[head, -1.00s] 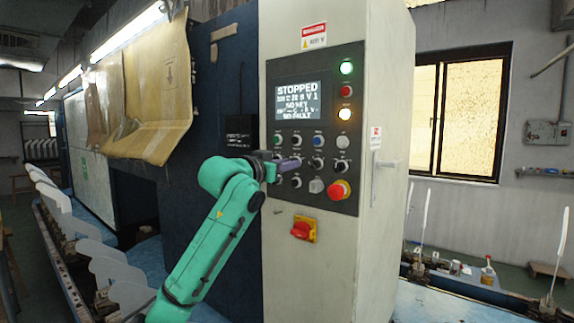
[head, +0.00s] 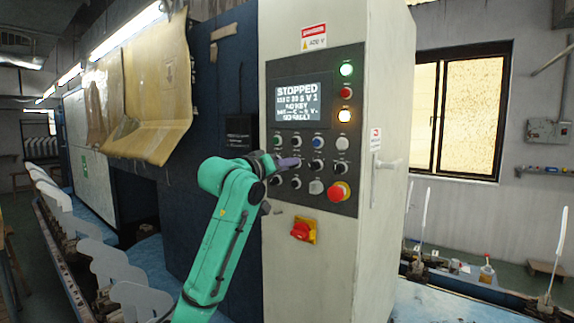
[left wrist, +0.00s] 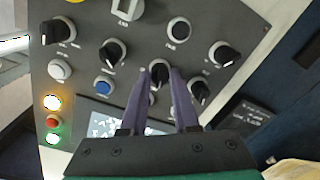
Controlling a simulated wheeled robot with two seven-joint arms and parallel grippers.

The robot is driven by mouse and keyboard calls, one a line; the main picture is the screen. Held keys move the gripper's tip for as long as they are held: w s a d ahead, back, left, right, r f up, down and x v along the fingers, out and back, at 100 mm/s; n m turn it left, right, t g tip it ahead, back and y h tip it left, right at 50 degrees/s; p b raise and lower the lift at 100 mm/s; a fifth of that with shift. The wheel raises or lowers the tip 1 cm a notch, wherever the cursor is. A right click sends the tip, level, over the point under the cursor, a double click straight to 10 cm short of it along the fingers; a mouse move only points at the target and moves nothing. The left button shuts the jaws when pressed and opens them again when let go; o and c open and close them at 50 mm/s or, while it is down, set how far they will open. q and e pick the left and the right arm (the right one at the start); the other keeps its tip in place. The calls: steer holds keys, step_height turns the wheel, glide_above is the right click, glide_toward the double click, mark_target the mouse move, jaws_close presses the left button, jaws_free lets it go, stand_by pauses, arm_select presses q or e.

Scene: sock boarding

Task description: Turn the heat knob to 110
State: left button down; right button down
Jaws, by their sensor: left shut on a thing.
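My left gripper (head: 292,162) is at the control panel (head: 350,110), with its purple fingers against the middle knob area. In the left wrist view, the two fingers (left wrist: 158,72) are closed on either side of a black knob (left wrist: 158,75) with a light pointer mark. In the head view the gripper hides this knob. The labels and scale on the panel are too small to read, so I cannot tell which knob is the heat knob or its setting.
Other knobs (left wrist: 200,92) and buttons sit close around the gripped one. A red emergency button (head: 339,191) is at the lower right. The screen (head: 302,103) reads STOPPED. A red rotary switch (head: 301,230) is below the panel.

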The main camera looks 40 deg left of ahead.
arm_select(q)
steer(key=shift+n, duration=0.4)
steer(key=c, duration=0.7)
jaws_free()
steer(key=shift+o, duration=0.2)
steer(key=shift+s, duration=0.15)
steer(key=s+d+b, duration=0.2)
steer(key=s+b, duration=0.4)
steer(key=s, duration=0.8)
steer(key=shift+r, duration=0.2)
